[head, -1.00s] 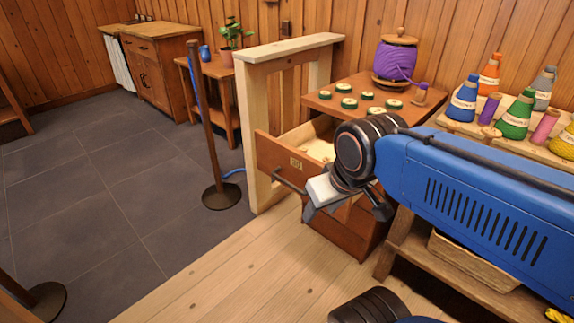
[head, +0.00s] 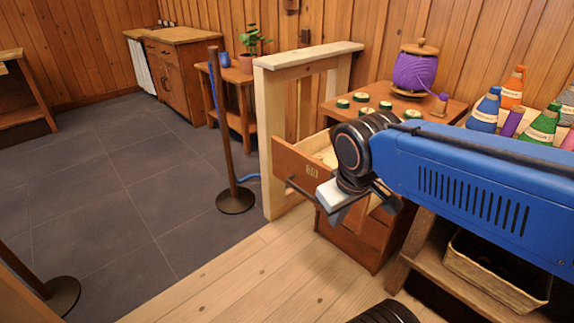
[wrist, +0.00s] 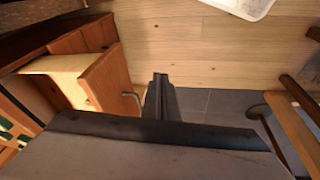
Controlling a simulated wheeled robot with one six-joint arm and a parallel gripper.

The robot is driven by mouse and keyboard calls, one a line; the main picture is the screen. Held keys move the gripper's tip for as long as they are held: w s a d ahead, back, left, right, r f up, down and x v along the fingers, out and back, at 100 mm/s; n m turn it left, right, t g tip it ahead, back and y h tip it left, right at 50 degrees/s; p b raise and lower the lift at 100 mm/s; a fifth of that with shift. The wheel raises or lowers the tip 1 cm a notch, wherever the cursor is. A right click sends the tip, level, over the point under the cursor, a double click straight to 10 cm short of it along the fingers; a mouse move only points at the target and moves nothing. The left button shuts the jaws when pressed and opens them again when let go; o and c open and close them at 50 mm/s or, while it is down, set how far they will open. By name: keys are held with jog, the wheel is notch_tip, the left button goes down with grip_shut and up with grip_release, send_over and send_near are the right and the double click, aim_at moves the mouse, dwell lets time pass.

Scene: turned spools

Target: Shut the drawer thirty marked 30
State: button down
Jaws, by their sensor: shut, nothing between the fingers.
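The drawer marked 30 (head: 297,163) is pulled out of a brown wooden cabinet (head: 348,240), and its pale inside shows in the head view. Its front carries a small label and a dark bar handle (head: 300,188). In the wrist view the drawer (wrist: 108,82) is at the left, with its handle (wrist: 132,99) pointing toward the fingers. My gripper (head: 336,217) is shut and empty in front of the drawer, beside the handle. In the wrist view my gripper (wrist: 160,80) looks apart from the handle. My arm hides part of the drawer and cabinet.
A pale wooden frame (head: 268,150) stands just left of the drawer. A rope post (head: 235,200) stands on the grey tiles further left. A purple spool (head: 415,72) and green-rimmed discs are on the cabinet top. A shelf with a basket (head: 490,280) is at right. Floor in front is clear.

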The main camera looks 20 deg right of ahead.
jog(key=w+d+f+n+g+h, duration=0.2)
jog(key=w+n+g+h, duration=0.15)
jog(key=w+n, duration=0.2)
jog(key=n+t+h, duration=0.7)
jog(key=n+h, duration=0.6)
jog(key=n, duration=0.2)
send_near(285, 154)
jog(key=shift+g, duration=0.25)
jog(key=x, duration=0.6)
jog(key=shift+w+d, duration=0.15)
jog(key=shift+w, duration=0.05)
jog(key=f+x, duration=0.1)
jog(key=x, duration=2.6)
jog(key=shift+r, duration=0.2)
jog(key=shift+w+d+r, duration=0.1)
jog(key=shift+w+d, duration=0.1)
jog(key=shift+d, duration=0.05)
